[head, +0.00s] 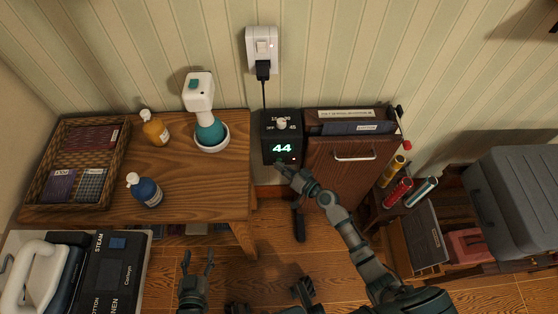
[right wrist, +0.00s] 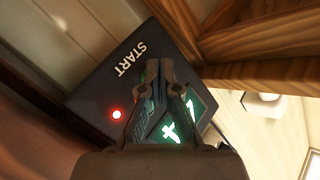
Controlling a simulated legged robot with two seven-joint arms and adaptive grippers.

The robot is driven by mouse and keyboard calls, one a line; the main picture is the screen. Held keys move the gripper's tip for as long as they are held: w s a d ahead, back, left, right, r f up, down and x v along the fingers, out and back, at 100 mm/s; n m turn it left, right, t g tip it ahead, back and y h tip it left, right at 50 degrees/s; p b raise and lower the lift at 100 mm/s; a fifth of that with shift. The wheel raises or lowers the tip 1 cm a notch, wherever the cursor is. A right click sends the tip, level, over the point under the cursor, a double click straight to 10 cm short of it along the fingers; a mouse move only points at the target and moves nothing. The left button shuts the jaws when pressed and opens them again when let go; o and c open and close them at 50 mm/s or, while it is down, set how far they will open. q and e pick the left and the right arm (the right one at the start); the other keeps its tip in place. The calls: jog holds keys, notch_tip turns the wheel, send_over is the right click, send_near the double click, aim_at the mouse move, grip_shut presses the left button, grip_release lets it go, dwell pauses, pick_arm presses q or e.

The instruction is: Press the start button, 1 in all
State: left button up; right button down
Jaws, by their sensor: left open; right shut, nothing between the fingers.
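The black timer box (head: 281,128) has a dial on top and a lit green "44" on its front. In the right wrist view its dark front (right wrist: 95,85) shows the word START and a lit red light (right wrist: 117,114). My left gripper (head: 198,262) is open and empty, low in front of the wooden table.
The wooden table (head: 185,180) on the left holds a basket, bottles and a white-and-teal sprayer (head: 199,95). A wooden file box (head: 340,175) stands right beside the timer box. A wall outlet (head: 262,48) with a plugged cord is above.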

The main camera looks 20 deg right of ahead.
jog(key=shift+s+a, duration=0.15)
jog(key=shift+s, duration=0.45)
jog(key=shift+s, duration=0.1)
jog(key=s, duration=0.2)
jog(key=s+a+p, duration=0.1)
jog(key=s, duration=0.1)
jog(key=shift+s+a, duration=0.2)
jog(key=shift+s, duration=0.1)
dwell(0.6)
